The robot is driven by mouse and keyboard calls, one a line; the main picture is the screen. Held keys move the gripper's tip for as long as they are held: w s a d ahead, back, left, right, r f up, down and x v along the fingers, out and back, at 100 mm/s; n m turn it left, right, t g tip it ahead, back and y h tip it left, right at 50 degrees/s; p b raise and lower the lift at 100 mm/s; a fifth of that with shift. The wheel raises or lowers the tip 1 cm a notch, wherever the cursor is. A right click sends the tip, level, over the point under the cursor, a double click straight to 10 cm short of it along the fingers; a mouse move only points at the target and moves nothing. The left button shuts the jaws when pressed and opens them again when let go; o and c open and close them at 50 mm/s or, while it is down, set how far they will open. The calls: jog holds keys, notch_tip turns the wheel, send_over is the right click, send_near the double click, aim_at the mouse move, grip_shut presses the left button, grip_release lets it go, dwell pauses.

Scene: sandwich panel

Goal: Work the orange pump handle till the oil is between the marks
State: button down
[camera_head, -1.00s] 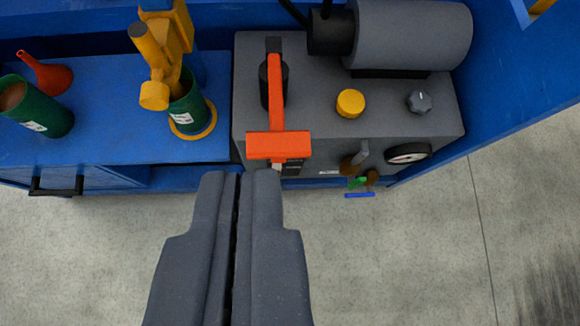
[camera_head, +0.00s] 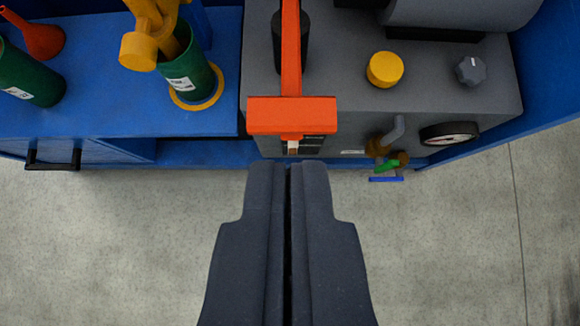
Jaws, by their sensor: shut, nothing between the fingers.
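The orange pump handle (camera_head: 291,116) has a wide crossbar at its near end and a shaft running back over the grey power unit (camera_head: 345,105). My gripper (camera_head: 288,168) is shut and empty. In the picture its tips lie just below the crossbar, roughly in line with the shaft; whether they touch it I cannot tell. Under the crossbar, on the unit's front, a small dark-framed window with a pale strip (camera_head: 302,146) shows partly. The oil level and marks cannot be read.
A yellow cap (camera_head: 385,69) and a grey knob (camera_head: 470,71) sit on top of the unit. A gauge (camera_head: 449,133) and small coloured valve parts (camera_head: 388,162) stick out in front. Green containers (camera_head: 191,79) and a red funnel (camera_head: 42,40) stand left. Grey floor is clear in front.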

jog(key=b, duration=0.3)
send_over(288, 105)
jog(key=s, duration=0.3)
notch_tip(288, 105, down, 7)
notch_tip(288, 105, down, 3)
jog(key=shift+w+r+b, duration=0.15)
jog(key=shift+b, duration=0.2)
jog(key=shift+f, duration=0.55)
